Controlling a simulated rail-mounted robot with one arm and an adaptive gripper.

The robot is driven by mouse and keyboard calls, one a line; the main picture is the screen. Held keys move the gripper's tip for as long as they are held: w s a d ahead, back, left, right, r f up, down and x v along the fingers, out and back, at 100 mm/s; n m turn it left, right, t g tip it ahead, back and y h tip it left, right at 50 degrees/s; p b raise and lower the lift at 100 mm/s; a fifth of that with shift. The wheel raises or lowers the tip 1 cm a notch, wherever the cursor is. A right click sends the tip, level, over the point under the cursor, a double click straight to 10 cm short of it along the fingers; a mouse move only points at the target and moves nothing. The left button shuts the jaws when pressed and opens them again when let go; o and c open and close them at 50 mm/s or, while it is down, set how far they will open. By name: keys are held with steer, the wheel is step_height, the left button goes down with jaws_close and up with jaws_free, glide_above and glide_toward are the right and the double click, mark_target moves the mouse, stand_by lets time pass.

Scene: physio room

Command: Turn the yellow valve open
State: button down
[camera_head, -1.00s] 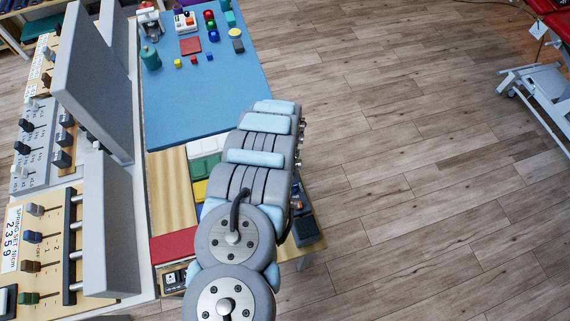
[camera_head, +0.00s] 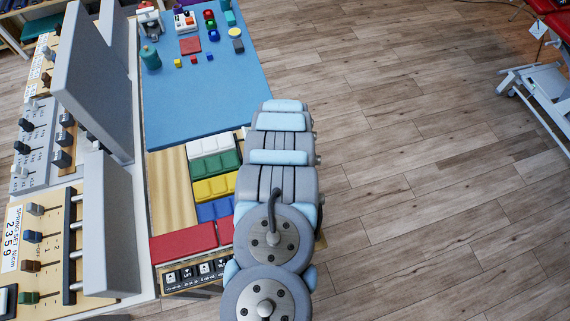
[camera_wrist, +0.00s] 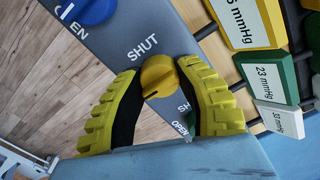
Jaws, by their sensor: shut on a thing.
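The yellow valve (camera_wrist: 158,76) is a round knob on a grey panel (camera_wrist: 140,22) in the wrist view. "SHUT" is printed just above it, and parts of "SHUT" and "OPEN" show below it, beside my right finger. My gripper (camera_wrist: 158,72) has two ribbed yellow fingers with black inner pads, one on each side of the knob, and is shut on it. Which label the knob points to I cannot tell. In the head view my arm hides the valve and the gripper.
A blue knob (camera_wrist: 88,8) sits farther along the panel, near another "OPEN". Labelled yellow (camera_wrist: 240,20), green (camera_wrist: 268,80) and white (camera_wrist: 282,120) blocks stand close at the right. A blue mat (camera_head: 205,95) bears small objects.

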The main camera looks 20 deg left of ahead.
stand_by(0.4)
steer(key=c, duration=0.6)
jaws_free()
steer(key=shift+w+r, duration=0.1)
steer(key=shift+r, duration=3.85)
steer(key=shift+d+r, duration=0.1)
steer(key=shift+r, duration=1.9)
